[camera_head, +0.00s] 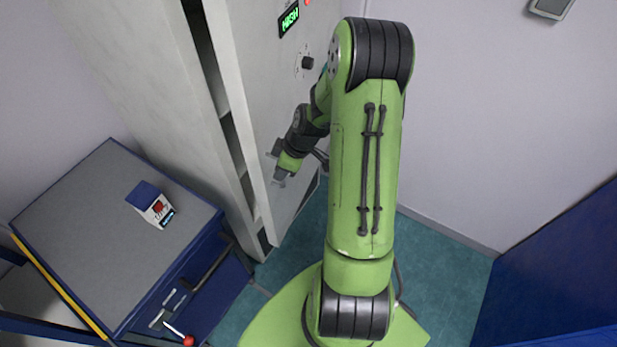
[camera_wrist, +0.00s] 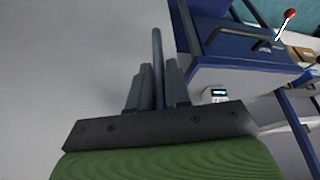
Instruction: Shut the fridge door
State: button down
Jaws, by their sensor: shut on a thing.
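The fridge is a tall pale grey cabinet (camera_head: 150,70) at the upper left of the head view. Its door (camera_head: 270,90), with a green display and a dark knob, stands ajar, with a dark gap showing shelf edges between door and body. My gripper (camera_head: 281,177) is at the lower part of the door's outer face. In the wrist view my gripper (camera_wrist: 156,78) has its two dark fingers closed on a thin grey bar, the door handle (camera_wrist: 157,45). The handle is mostly hidden by my gripper in the head view.
A blue cabinet with a grey top (camera_head: 90,220) stands left of the fridge, close to the door's lower edge. A small white and blue device (camera_head: 152,205) sits on it. A blue panel (camera_head: 560,270) is at the right. Teal floor (camera_head: 440,260) is clear between.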

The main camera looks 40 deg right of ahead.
jog(key=shift+m+h, duration=0.3)
jog(key=shift+m, duration=0.4)
jog(key=w+a, duration=0.1)
jog(key=w, duration=0.2)
jog(key=w+a, duration=0.2)
jog(key=w, duration=0.1)
jog(key=w+a, duration=0.1)
jog(key=w, duration=0.2)
jog(key=shift+a+r+b, duration=0.1)
jog(key=shift+a+b, duration=0.15)
jog(key=shift+b, duration=0.15)
jog(key=shift+w+r, duration=0.1)
jog(key=c, duration=1.5)
grip_release()
jog(key=shift+a, duration=0.1)
jog(key=o, duration=0.3)
jog(key=shift+w+a, duration=0.1)
jog(key=shift+w, duration=0.1)
jog(key=shift+o, duration=0.2)
jog(key=shift+d+f, duration=0.2)
jog(key=shift+s, duration=0.1)
